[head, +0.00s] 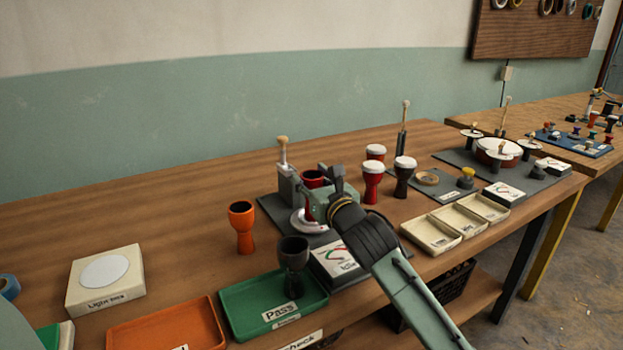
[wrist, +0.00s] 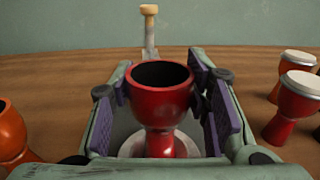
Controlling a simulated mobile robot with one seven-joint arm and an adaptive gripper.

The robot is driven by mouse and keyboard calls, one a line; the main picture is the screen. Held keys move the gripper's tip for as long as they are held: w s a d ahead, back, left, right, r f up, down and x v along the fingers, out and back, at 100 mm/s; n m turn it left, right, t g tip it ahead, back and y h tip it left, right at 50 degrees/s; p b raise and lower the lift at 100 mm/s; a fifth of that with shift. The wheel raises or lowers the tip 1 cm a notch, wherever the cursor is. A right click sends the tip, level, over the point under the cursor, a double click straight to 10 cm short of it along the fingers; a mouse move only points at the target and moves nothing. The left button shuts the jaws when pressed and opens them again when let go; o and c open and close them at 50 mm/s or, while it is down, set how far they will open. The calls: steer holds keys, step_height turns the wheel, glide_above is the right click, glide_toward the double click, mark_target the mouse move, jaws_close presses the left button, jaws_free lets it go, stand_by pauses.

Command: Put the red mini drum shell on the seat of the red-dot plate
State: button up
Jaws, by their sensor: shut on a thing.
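The red mini drum shell (head: 312,179) is upright, with its dark open mouth facing up. In the wrist view the red shell (wrist: 160,104) stands between the purple pads of my gripper (head: 328,188), which is shut on it. A round pale seat (head: 299,222) lies under and beside the shell on a dark base plate (head: 270,208). In the wrist view the shell's foot is over this pale disc (wrist: 187,146). I cannot tell whether the foot touches it. No red dot is visible to me.
A post with a wooden knob (head: 283,150) rises behind the shell. An orange shell (head: 241,225) stands left, and a black shell (head: 294,253) stands at the green Pass tray (head: 240,300). White-topped drums (head: 373,178) stand close on the right. The table's back left is clear.

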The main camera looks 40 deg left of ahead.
steer(key=o, duration=1.2)
steer(key=shift+c, duration=0.2)
steer(key=shift+d, duration=0.1)
